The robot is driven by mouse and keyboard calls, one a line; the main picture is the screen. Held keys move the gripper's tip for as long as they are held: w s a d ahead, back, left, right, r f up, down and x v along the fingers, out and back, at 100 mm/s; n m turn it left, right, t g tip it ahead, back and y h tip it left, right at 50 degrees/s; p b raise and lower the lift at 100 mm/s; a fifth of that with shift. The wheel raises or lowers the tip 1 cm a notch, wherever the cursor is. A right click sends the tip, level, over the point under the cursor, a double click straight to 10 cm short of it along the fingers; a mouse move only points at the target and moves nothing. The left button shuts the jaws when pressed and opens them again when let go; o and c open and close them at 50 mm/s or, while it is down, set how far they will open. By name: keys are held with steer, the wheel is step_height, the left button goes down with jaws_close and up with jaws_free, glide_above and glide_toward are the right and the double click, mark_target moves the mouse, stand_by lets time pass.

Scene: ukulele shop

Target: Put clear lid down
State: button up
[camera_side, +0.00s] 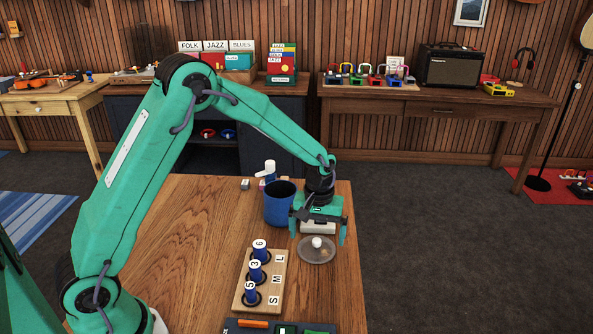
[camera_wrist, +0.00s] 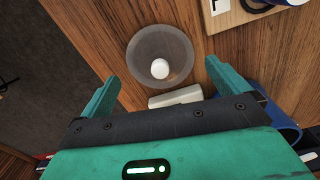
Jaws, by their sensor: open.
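The clear lid (camera_side: 316,254) is a round, greyish see-through disc with a white knob, lying flat on the wooden table near its right edge. It also shows in the wrist view (camera_wrist: 143,46), just beyond my fingertips. My gripper (camera_side: 318,232) is open and empty, pointing down above the table just behind the lid. In the wrist view its two green fingers (camera_wrist: 160,85) stand wide apart, with the lid's knob between and ahead of them. I see no finger touching the lid.
A blue cup (camera_side: 280,206) stands close left of my gripper. A wooden board (camera_side: 272,268) marked S, M, L holds numbered blue pieces left of the lid. A whitish block (camera_wrist: 175,97) lies under my gripper. A dark tray (camera_side: 262,327) lies at the front edge.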

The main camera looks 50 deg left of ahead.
mark_target(315, 240)
step_height(315, 240, up, 9)
stand_by(0.4)
steer(key=shift+r, duration=0.1)
stand_by(0.4)
steer(key=s+a+r+m+t, duration=0.2)
steer(key=s+r+m+t, duration=0.1)
steer(key=s+r, duration=0.85)
steer(key=s+m+t, duration=0.2)
steer(key=s+m, duration=0.2)
steer(key=s, duration=1)
steer(key=shift+a+r+t, duration=0.2)
steer(key=shift+r+t, duration=0.1)
